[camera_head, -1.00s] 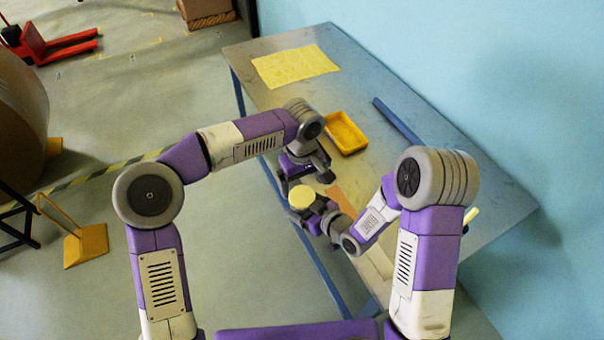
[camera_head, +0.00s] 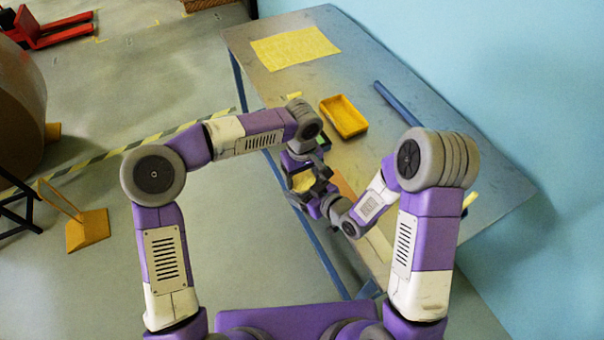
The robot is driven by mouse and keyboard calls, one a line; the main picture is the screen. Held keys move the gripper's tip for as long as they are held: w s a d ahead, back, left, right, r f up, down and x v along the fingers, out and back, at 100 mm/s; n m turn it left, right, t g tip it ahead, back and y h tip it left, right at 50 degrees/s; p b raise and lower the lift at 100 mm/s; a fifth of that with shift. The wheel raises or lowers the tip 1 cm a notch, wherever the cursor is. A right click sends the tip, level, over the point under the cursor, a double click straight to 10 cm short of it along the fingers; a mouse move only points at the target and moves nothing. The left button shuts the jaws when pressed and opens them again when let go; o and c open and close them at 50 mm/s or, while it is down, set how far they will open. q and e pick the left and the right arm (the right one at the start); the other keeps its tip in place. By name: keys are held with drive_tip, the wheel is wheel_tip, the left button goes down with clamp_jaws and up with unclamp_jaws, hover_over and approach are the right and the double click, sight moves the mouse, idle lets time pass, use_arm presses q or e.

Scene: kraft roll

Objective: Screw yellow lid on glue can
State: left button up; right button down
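The yellow lid (camera_head: 303,181) shows as a pale yellow patch between the dark fingers of my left gripper (camera_head: 309,183), beside the table's left edge. It seems to sit on top of the glue can, whose body is almost fully hidden by the grippers. My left gripper comes down from above with its fingers around the lid; I cannot tell whether they touch it. My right gripper (camera_head: 322,202) reaches in from the right just below and seems to hold the can from the side, with its fingers mostly hidden.
The metal table (camera_head: 375,108) carries an empty yellow tray (camera_head: 343,117), a yellow sheet (camera_head: 295,47) and a blue bar (camera_head: 397,110). A small green item (camera_head: 325,142) shows behind my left wrist. A blue wall closes the right side.

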use_arm(q)
drive_tip(key=shift+c, duration=1.2)
drive_tip(key=m, duration=0.3)
drive_tip(key=o, duration=1.2)
drive_tip(key=shift+c, duration=0.2)
drive_tip(key=shift+r, duration=2.3)
drive_tip(key=shift+c, duration=0.4)
